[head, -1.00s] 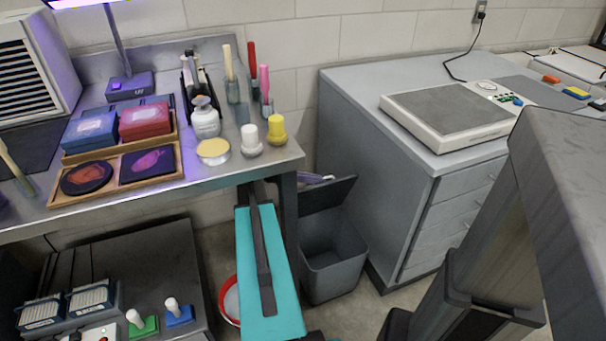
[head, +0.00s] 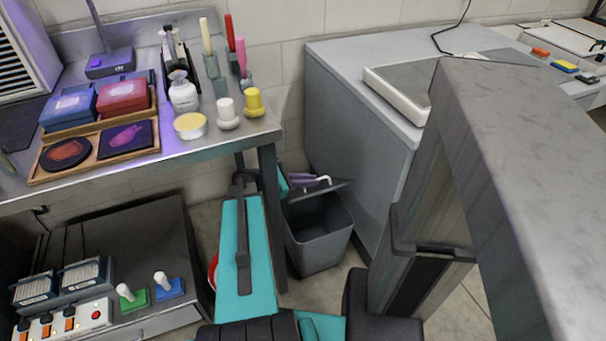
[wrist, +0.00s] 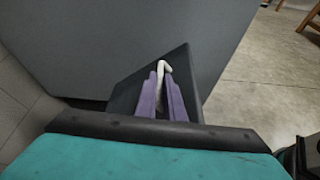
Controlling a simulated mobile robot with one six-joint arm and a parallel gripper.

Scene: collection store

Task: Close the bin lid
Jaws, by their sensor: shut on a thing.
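The grey bin (head: 318,240) stands on the floor between the steel bench and the grey cabinet. Its dark lid (head: 335,188) is raised at the back and seen nearly edge-on; the bin mouth still shows below it. My gripper (head: 322,180), with purple fingers, is behind and above the lid, at the end of my teal arm. In the wrist view my gripper (wrist: 162,82) is shut on a pale curved piece (wrist: 164,66), with the dark lid panel (wrist: 190,80) beyond the fingers. Whether the pale piece belongs to the lid I cannot tell.
A bench leg (head: 270,215) stands just left of the bin, close to my arm. The grey cabinet (head: 355,140) rises on its right. A red-rimmed bucket (head: 212,270) is partly hidden behind my arm. Bare floor (head: 335,275) shows in front of the bin.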

